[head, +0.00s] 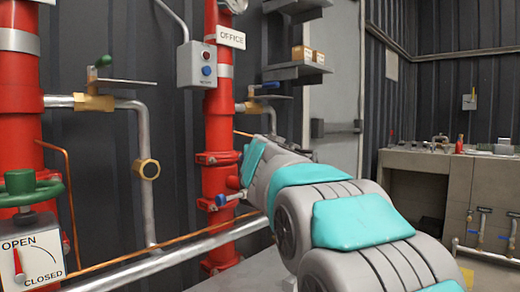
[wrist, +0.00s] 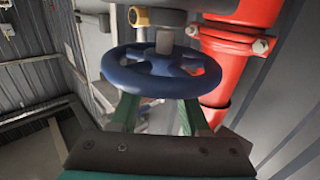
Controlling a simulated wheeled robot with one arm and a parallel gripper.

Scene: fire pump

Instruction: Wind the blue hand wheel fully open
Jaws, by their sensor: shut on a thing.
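The blue hand wheel (wrist: 160,84) shows in the wrist view, a spoked wheel seen at a slant with a grey hub (wrist: 165,41) in its middle. My gripper (wrist: 158,112) has its two green fingers reaching up to the near rim, one toward each side. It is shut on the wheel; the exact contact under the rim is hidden. In the head view my arm reaches toward the red pipe, and its own links hide my gripper and the wheel.
A red pipe (head: 217,120) with flanges stands by my arm, with an "OFFICE" sign (head: 231,37) and button box (head: 197,65). A green hand wheel (head: 30,190) sits above an OPEN/CLOSED indicator (head: 30,255) at left. A counter (head: 420,165) stands at right.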

